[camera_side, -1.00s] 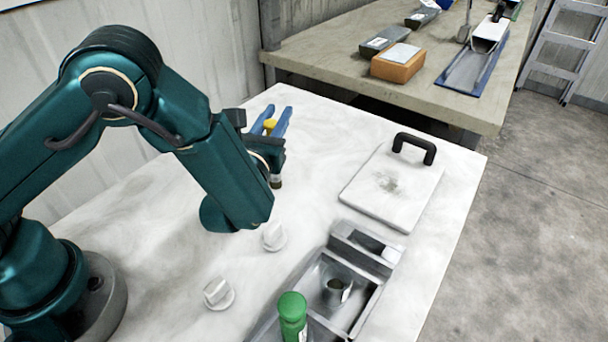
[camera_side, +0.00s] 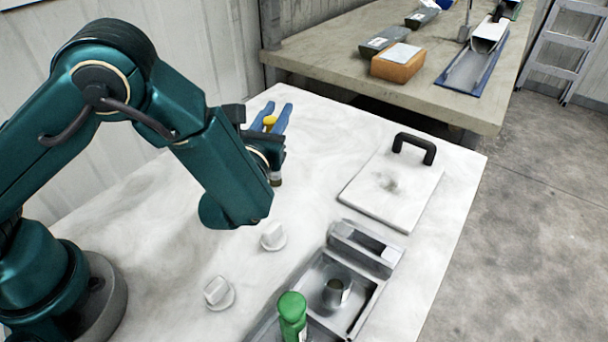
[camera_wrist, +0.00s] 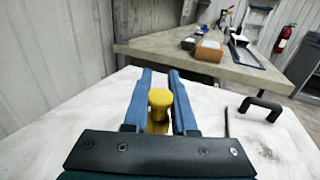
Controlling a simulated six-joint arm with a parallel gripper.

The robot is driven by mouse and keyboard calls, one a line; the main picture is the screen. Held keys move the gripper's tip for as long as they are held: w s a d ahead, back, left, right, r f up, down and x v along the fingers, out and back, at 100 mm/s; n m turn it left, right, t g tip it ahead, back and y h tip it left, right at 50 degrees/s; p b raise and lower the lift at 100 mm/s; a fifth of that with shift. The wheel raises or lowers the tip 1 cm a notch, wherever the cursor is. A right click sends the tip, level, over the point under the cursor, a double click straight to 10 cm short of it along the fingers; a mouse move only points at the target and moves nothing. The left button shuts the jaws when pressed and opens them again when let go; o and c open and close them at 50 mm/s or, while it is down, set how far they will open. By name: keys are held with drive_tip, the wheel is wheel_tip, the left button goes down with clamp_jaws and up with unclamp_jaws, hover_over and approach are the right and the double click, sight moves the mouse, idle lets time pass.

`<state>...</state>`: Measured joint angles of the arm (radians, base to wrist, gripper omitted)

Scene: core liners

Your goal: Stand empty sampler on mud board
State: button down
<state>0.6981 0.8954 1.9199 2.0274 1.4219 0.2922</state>
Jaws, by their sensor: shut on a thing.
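My gripper (camera_side: 279,118) has two blue fingers and is shut on a yellow-headed sampler (camera_side: 270,121), held over the far left of the white table. The sampler's yellow knob (camera_wrist: 159,99) shows between the fingers in the wrist view. A short brownish lower end shows below the gripper in the side view; the middle is hidden by my gripper. The mud board (camera_side: 370,200) is a pale flat board with a black handle (camera_side: 415,147) and a dark smear on it. It lies to the right of my gripper, apart from it.
A grey metal tray (camera_side: 372,300) at the front holds a dark metal cup (camera_side: 335,292) and a green-capped bottle (camera_side: 292,308). Two white knobs (camera_side: 273,236) stand on the white table left of it. A bench (camera_side: 340,50) behind carries an orange box (camera_side: 398,63). Table between gripper and board is clear.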

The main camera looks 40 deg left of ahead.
drive_tip(key=s+a+r, duration=0.4)
drive_tip(key=a+r, duration=0.6)
drive_tip(key=a, duration=0.1)
drive_tip(key=w+d+r+m+t+h, duration=0.15)
drive_tip(key=w+d+h, duration=0.25)
drive_tip(key=w+d, duration=0.4)
drive_tip(key=w+d+r+m+h, duration=0.2)
drive_tip(key=w+d+m+h, duration=0.1)
drive_tip(key=w+d, duration=0.45)
drive_tip(key=w+d+f, duration=0.2)
drive_tip(key=d+f, duration=1)
drive_tip(key=shift+f, duration=0.3)
drive_tip(key=c, duration=0.7)
unclamp_jaws()
